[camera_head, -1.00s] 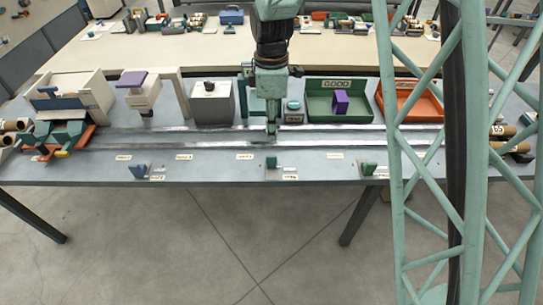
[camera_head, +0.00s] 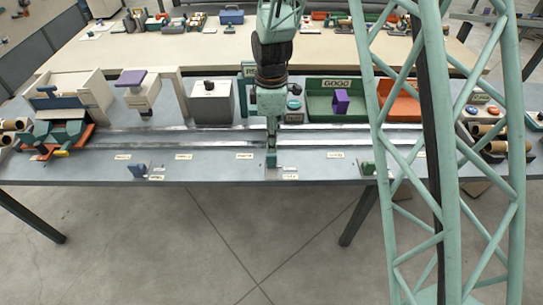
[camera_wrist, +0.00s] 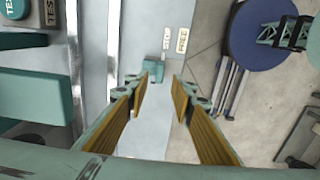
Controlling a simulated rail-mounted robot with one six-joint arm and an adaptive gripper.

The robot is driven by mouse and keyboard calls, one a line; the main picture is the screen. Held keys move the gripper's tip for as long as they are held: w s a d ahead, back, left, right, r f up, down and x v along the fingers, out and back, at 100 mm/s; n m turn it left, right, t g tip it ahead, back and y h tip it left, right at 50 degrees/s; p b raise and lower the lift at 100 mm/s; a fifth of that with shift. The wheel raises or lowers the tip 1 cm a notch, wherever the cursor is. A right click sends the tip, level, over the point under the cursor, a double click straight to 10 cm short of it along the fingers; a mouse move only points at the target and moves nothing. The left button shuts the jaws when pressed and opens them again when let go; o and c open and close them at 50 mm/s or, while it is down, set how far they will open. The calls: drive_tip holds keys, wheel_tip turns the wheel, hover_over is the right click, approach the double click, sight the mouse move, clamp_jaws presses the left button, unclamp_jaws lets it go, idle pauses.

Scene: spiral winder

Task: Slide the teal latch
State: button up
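The teal latch (camera_head: 271,161) is a small block near the front edge of the grey bench, in the middle. In the wrist view the teal latch (camera_wrist: 154,66) lies just ahead of the fingertips, nearer the left finger, beside two white labels. My gripper (camera_head: 271,148) hangs right over or behind it in the head view and partly overlaps it. In the wrist view my gripper (camera_wrist: 165,78) is open, with its tan-padded fingers apart and nothing between them. I cannot tell whether a finger touches the latch.
A blue latch (camera_head: 138,170) sits left along the front edge and a green latch (camera_head: 368,169) right. Metal rails (camera_head: 180,138) run along the bench. Behind stand a grey box (camera_head: 212,105), a green tray (camera_head: 318,112) with a purple block, and an orange tray (camera_head: 402,108).

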sight(271, 155)
drive_tip(key=shift+f+b, duration=0.35)
drive_tip(key=shift+f, duration=3.45)
clamp_jaws()
